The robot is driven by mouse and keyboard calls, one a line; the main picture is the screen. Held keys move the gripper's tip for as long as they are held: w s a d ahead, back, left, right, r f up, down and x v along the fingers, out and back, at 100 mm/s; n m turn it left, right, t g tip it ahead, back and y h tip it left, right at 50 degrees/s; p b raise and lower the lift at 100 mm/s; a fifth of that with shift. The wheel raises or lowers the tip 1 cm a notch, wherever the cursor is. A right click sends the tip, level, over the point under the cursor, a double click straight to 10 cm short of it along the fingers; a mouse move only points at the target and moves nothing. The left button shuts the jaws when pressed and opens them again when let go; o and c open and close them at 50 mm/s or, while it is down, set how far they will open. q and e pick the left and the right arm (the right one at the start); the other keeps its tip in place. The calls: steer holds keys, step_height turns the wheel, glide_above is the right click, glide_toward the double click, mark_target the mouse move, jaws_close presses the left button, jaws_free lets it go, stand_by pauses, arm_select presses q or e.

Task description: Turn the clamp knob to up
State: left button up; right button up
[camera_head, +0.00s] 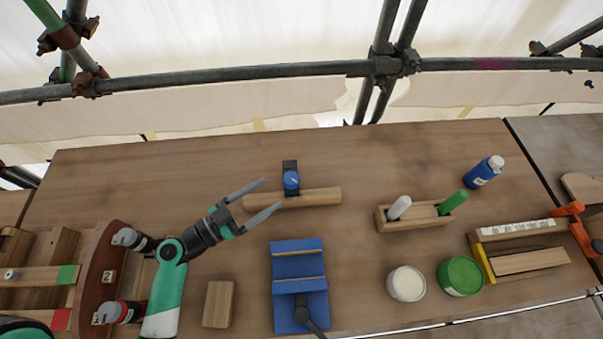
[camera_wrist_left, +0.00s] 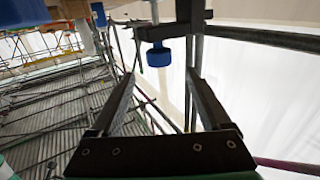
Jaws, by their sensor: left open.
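The clamp knob (camera_head: 291,181) is a round blue knob on a small black clamp (camera_head: 290,165), by a light wooden bar (camera_head: 318,197) at the back middle of the table. A faint light mark shows on the knob, too small to read. In the left wrist view the blue knob (camera_wrist_left: 158,57) hangs below the dark clamp (camera_wrist_left: 160,32), beyond the fingers. My left gripper (camera_head: 272,193) is open and empty, its fingers pointing toward the bar just left of the knob. It appears apart from the knob. In the wrist view its open jaws (camera_wrist_left: 158,82) face the clamp. My right gripper does not show.
A blue stand (camera_head: 298,268) and wooden block (camera_head: 218,304) lie in front of the bar. Table behind the clamp is mostly clear.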

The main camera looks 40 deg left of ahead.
mark_target(291, 181)
arm_select(q)
steer(key=w+d+p, duration=0.1)
steer(key=w+d, duration=0.1)
steer(key=w, duration=0.9)
steer(key=shift+w, duration=0.15)
jaws_close()
